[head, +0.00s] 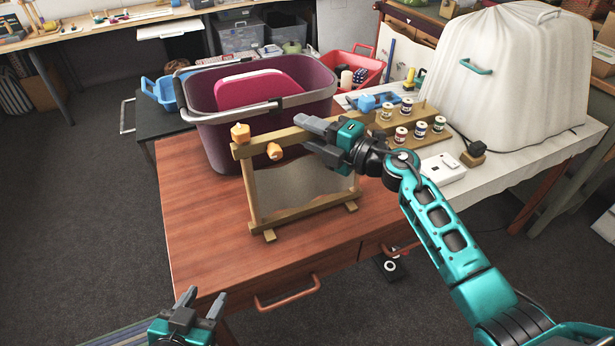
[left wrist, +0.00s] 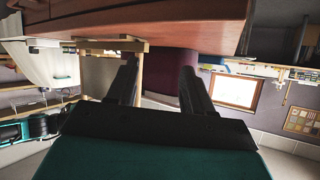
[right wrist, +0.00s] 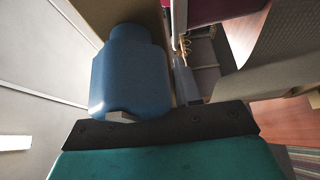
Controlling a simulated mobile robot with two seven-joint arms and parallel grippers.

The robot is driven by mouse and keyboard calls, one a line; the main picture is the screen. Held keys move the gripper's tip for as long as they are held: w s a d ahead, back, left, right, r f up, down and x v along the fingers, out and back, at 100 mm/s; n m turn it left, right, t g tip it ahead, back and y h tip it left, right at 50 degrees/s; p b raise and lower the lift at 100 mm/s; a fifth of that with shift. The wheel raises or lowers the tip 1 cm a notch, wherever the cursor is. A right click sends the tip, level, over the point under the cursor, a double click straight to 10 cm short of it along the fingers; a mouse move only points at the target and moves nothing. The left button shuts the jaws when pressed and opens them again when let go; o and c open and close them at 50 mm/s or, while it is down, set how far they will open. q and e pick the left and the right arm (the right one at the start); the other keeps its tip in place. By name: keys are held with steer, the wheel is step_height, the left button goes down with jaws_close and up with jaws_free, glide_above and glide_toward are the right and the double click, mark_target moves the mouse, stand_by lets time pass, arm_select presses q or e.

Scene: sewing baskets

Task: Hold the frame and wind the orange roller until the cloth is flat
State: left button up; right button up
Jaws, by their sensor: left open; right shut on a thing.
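A wooden frame (head: 314,207) stands on the table with a grey cloth (head: 295,183) across it. My left gripper (head: 200,300) is open and empty, low in front of the table, apart from the frame.
A purple basket (head: 215,135) stands right behind the frame. Thread spools on a wooden rack (head: 420,140), a white box (head: 443,168) and a large cloth-covered shape (head: 500,80) are at the right. The reddish table top (head: 200,235) is clear at the front left.

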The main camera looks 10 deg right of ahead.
arm_select(q)
steer(key=w+d+r+m+t+h, duration=0.2)
steer(key=w+d+r+m+h, duration=0.35)
steer(key=r, duration=0.45)
steer(key=w+d+r+m+t+h, duration=0.2)
steer(key=w+d+r+m+h, duration=0.25)
steer(key=d+r, duration=0.4)
steer(key=s+d+r+m+g+h, duration=0.2)
steer(key=d+r+m+g+h, duration=0.6)
steer(key=r+m, duration=0.4)
steer(key=m+g+y, duration=0.5)
steer(key=m+y, duration=1.1)
steer(key=y, duration=0.3)
glide_toward(239, 130)
steer(key=f, duration=0.1)
steer(key=shift+w+x, duration=0.2)
steer(key=shift+x, duration=3.95)
steer(key=shift+d+r, duration=0.1)
